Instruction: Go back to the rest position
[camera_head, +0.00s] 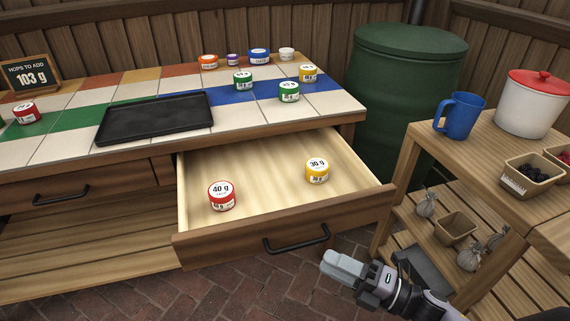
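My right gripper (343,267) is low at the bottom of the view, in front of the open drawer (250,170) and over the brick floor. Its pale grey fingers lie together with nothing visible between them. It touches neither the drawer nor its handle (297,240). My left gripper is not in view. In the drawer stand a red jar marked 40 g (221,196) and a yellow jar marked 30 g (317,171).
A black tray (155,118) lies empty on the tiled counter among several small jars. A sign (31,76) reads 103 g. At right, a wooden stand (470,142) carries a blue mug (459,116) and a white pot (531,105). A green barrel (405,85) stands behind.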

